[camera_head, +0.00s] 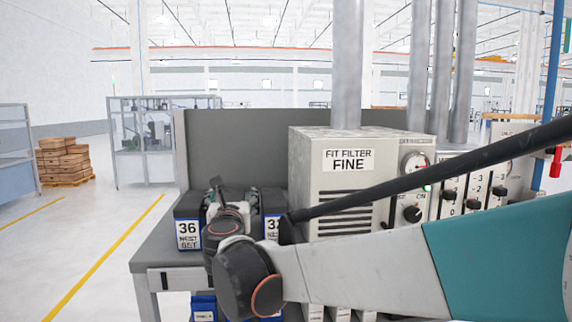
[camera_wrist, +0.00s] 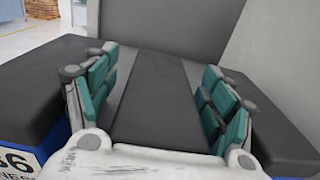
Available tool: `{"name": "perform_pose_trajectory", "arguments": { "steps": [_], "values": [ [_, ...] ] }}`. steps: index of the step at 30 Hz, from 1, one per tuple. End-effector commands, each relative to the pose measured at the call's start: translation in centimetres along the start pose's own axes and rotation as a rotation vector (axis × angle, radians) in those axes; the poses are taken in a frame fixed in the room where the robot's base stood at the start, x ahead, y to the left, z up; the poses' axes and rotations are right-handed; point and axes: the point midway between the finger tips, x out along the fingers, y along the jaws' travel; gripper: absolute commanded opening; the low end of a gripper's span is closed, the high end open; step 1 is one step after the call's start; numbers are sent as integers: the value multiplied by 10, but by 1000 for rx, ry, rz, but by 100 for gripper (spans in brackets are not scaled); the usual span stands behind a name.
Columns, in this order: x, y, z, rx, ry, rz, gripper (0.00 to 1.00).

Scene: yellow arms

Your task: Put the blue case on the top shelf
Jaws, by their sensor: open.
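My gripper (camera_head: 222,190) is over the left end of a grey bench, between two dark-topped blue cases. The case labelled 36 (camera_head: 187,212) stands to its left, and the partly hidden case labelled 32 (camera_head: 273,205) to its right. In the wrist view my gripper (camera_wrist: 160,97) is open, its teal-padded fingers spread either side of a dark grey strip (camera_wrist: 155,100). I cannot tell whether this strip is another case's top or bare surface. Case 36 also shows in the wrist view (camera_wrist: 45,85), at left. No contact is clear.
A grey filter machine (camera_head: 345,170) labelled FIT FILTER FINE stands right of the cases, with pipes above. A grey panel (camera_head: 235,140) backs the bench (camera_head: 160,255). More blue cases (camera_head: 203,308) show below it. Floor at left is open, with stacked boxes (camera_head: 63,160) farther off.

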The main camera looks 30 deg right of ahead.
Motion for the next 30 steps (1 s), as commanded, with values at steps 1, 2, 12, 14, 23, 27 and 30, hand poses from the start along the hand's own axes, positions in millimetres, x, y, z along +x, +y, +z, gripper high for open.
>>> {"name": "perform_pose_trajectory", "arguments": {
  "steps": [1, 2, 12, 14, 23, 27, 30],
  "values": [
    [2, -5, 2, 0, 0, -8, 76],
    [2, -5, 3, 0, 0, -8, 76],
    [-47, -4, 1, 0, 0, -5, 76],
    [-58, -3, 1, 0, 0, -3, 76],
    [-104, -1, 2, 0, 0, -1, 76],
    [-115, -1, 2, 0, 0, -2, 76],
    [-119, -1, 3, 0, 0, -2, 76]
  ]
}}
